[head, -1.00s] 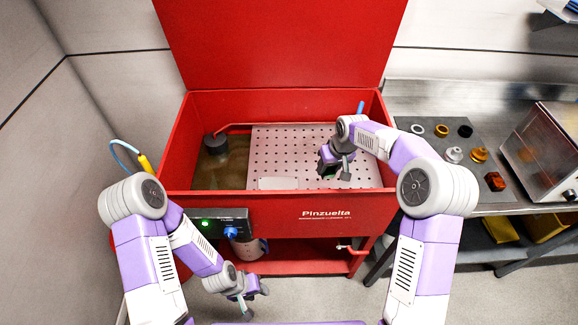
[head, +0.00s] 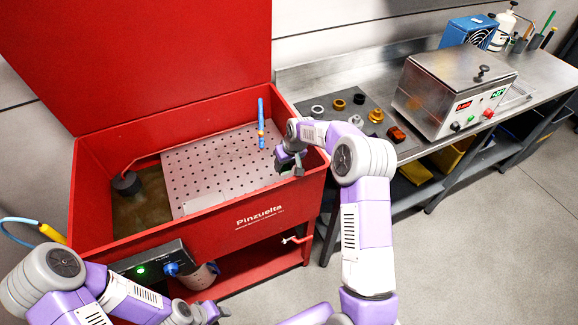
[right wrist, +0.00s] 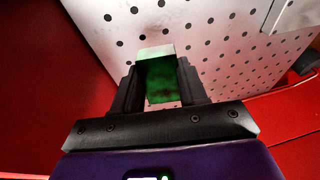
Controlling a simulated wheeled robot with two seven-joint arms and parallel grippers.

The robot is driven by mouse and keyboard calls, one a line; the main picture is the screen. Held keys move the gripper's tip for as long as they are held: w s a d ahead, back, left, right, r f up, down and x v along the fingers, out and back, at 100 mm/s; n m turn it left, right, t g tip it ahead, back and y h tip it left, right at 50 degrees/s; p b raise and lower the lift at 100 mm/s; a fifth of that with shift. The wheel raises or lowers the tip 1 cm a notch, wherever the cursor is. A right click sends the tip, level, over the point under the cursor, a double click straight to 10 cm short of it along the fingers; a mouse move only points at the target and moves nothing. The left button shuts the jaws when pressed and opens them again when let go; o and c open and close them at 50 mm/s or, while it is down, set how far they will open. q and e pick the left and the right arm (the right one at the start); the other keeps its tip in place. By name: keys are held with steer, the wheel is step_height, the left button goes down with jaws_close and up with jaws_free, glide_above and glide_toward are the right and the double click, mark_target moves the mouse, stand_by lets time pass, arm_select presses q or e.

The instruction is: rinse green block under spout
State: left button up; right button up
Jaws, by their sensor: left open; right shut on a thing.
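My right gripper (head: 291,168) is over the right part of the red wash tub (head: 222,222), near its right wall. In the right wrist view it is shut on the green block (right wrist: 162,80). The block has dark smudges on its face and a paler end. Behind it is the perforated plate (right wrist: 110,45); I cannot tell the gap. In the head view the block is hidden. The blue spout (head: 261,115) with an orange band stands at the tub's back right, beyond the gripper. My left gripper (head: 212,312) is open, low in front of the tub.
The red lid (head: 140,55) stands raised behind the tub. Murky liquid (head: 145,205) shows at the tub's left. To the right, a steel bench carries a grey mat (head: 345,108) with several rings and parts, and a steel bath (head: 450,95). A control box (head: 155,265) is on the tub's front.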

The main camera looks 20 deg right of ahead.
steer(key=w+a+f, duration=0.2)
steer(key=w+a, duration=0.2)
steer(key=w, duration=0.3)
steer(key=shift+w, duration=0.2)
stand_by(0.4)
arm_select(q)
steer(key=o, duration=0.5)
steer(key=n+t+y, duration=0.2)
steer(key=n+t, duration=0.5)
steer(key=t, duration=1)
glide_toward(172, 271)
steer(key=w, duration=0.2)
steer(key=w+f, duration=0.1)
steer(key=w, duration=0.5)
steer(key=shift+w+d+f, duration=0.15)
steer(key=shift+d+f, duration=0.05)
